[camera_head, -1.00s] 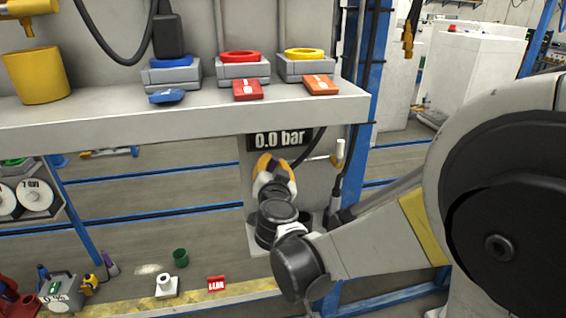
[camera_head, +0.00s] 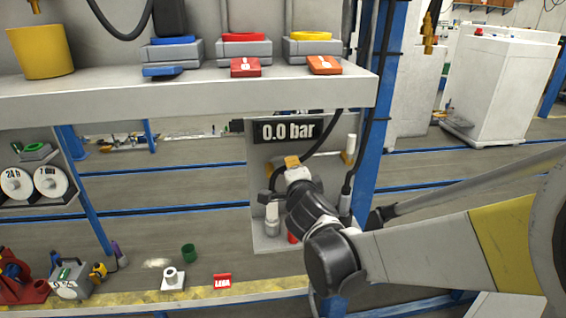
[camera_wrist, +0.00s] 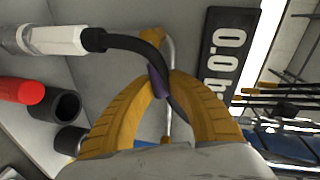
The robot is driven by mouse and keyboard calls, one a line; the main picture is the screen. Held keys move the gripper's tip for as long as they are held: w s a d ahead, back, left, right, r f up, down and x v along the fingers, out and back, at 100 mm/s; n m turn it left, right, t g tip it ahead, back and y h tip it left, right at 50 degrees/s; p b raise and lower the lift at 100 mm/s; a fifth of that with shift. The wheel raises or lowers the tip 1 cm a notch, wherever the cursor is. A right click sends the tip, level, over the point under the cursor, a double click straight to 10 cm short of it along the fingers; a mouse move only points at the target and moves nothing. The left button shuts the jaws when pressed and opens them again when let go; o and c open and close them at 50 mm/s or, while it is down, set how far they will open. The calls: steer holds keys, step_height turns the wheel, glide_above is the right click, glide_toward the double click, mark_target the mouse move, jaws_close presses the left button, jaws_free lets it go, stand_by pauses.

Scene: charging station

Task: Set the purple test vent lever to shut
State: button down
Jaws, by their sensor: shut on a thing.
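The purple lever (camera_wrist: 157,82) shows between the yellow fingertips of my gripper (camera_wrist: 160,85) in the wrist view. The fingers are shut on it. In the head view my gripper (camera_head: 292,162) is in front of the grey panel, below the 0.0 bar display (camera_head: 287,131); the lever is hidden there behind my wrist and fingers. The display also shows in the wrist view (camera_wrist: 228,60). A black hose (camera_wrist: 140,45) passes close behind the fingertips. I cannot tell the lever's exact angle.
A shelf (camera_head: 200,97) with blue, red and yellow ringed blocks hangs above the panel. A blue post (camera_head: 372,150) stands to its right. A white fitting (camera_head: 272,215) and a red part (camera_head: 293,237) are low on the panel.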

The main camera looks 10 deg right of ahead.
steer(key=shift+d+f+m+y+b, duration=0.1)
steer(key=shift+f+m+y+b, duration=0.3)
steer(key=shift+f+m, duration=0.4)
steer(key=shift+r+m, duration=0.1)
steer(key=shift+m, duration=0.2)
steer(key=c, duration=1.3)
jaws_free()
steer(key=shift+c, duration=0.2)
steer(key=shift+s, duration=0.1)
steer(key=s+r, duration=0.2)
steer(key=s, duration=0.9)
steer(key=shift+s+r, duration=0.2)
steer(key=shift+s, duration=0.15)
